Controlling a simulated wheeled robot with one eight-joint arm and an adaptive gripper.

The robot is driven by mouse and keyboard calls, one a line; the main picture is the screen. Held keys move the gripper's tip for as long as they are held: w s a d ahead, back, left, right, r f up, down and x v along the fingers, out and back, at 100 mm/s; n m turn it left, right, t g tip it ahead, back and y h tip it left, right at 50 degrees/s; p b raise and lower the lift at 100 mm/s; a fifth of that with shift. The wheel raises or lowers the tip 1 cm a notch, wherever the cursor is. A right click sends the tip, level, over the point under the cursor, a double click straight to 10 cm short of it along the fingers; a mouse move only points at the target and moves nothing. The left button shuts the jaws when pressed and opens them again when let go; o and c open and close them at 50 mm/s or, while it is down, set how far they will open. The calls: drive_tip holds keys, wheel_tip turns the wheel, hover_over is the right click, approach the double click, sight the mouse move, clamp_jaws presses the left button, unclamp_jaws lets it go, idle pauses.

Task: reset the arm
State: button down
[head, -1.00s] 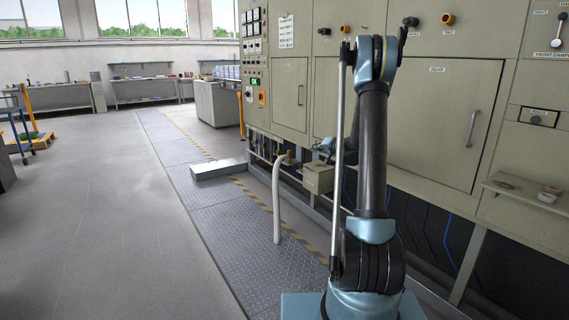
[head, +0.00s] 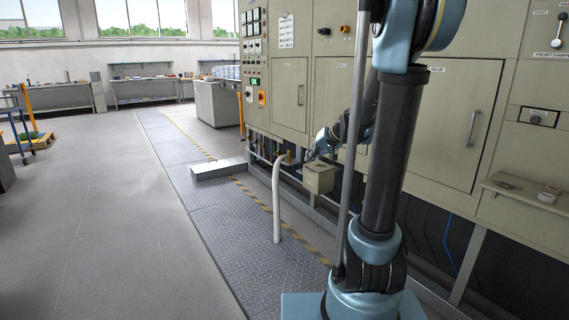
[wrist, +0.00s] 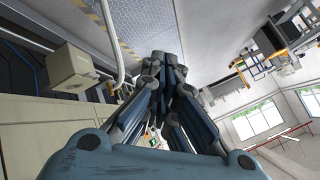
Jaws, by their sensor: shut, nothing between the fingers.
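My arm rises in front of the furnace in the head view, its upper link bent over near the top edge. The forearm hangs down behind the upright link. My gripper (head: 317,147) shows left of the upright link, small and partly hidden, near a beige box and a bent white pipe. In the wrist view my gripper (wrist: 167,66) reaches away from the camera with its dark blue-grey fingers drawn together. It is shut and empty.
The beige furnace front (head: 440,120) has doors, knobs and a small shelf (head: 525,190) at right. The beige box (head: 320,178) and white pipe (head: 277,205) stand low beside the checker-plate walkway (head: 235,230). The floor at left (head: 100,220) is open.

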drive_tip(key=s+d+f+g+h, duration=0.1)
drive_tip(key=s+f, duration=0.3)
drive_tip(key=s, duration=0.8)
drive_tip(key=s+d+f+g+h, duration=0.2)
drive_tip(key=s+d+f+h, duration=0.1)
drive_tip(key=s, duration=0.8)
drive_tip(key=s+d+f+g+h, duration=0.1)
drive_tip(key=s+d+f, duration=0.3)
drive_tip(key=s, duration=0.8)
drive_tip(key=shift+s+d+f+n+g+h, duration=0.2)
drive_tip(key=shift+s+f+n+g+h, duration=0.2)
drive_tip(key=shift+h, duration=0.3)
